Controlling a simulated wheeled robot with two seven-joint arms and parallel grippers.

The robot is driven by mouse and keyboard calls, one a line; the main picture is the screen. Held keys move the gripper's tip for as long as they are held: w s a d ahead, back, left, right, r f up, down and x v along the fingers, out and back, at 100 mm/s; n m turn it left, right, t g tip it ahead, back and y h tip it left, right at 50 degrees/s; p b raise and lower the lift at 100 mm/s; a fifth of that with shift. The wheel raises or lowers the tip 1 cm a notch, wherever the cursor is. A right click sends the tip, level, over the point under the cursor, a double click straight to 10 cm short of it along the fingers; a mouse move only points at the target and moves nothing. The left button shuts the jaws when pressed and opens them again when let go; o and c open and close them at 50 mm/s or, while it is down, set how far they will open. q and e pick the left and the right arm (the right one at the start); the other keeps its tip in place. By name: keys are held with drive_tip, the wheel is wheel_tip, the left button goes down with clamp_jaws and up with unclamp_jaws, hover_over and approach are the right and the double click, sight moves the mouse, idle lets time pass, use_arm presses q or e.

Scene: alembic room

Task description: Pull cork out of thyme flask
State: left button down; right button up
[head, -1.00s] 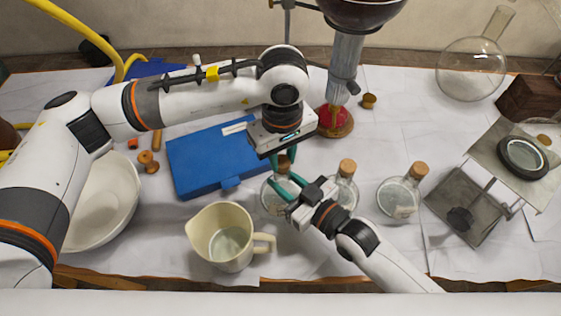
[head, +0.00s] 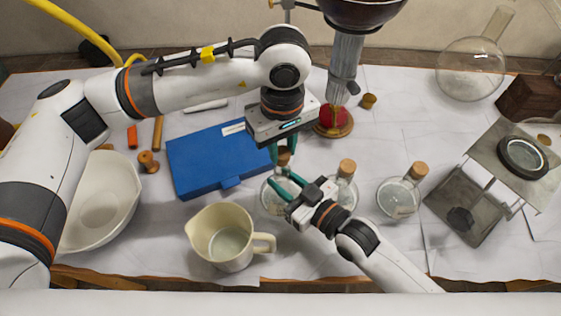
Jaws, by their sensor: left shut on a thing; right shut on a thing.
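Three small round glass flasks stand in a row. The left flask (head: 274,199) is the one my grippers are at; I cannot read a label on it, so I take it as the thyme flask. My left gripper (head: 284,153) comes from above and is shut on its brown cork (head: 284,159), its green fingers on either side. My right gripper (head: 284,182) comes from the lower right and is shut on the flask's neck. The fingers partly hide the neck, so I cannot tell whether the cork is clear of the mouth.
The middle flask (head: 345,191) and right flask (head: 399,197) are corked. A cream jug (head: 213,240), blue case (head: 205,168) and white bowl (head: 123,205) stand left.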

use_arm(q)
drive_tip(key=shift+r, duration=0.35)
use_arm(e)
drive_tip(key=o, duration=1)
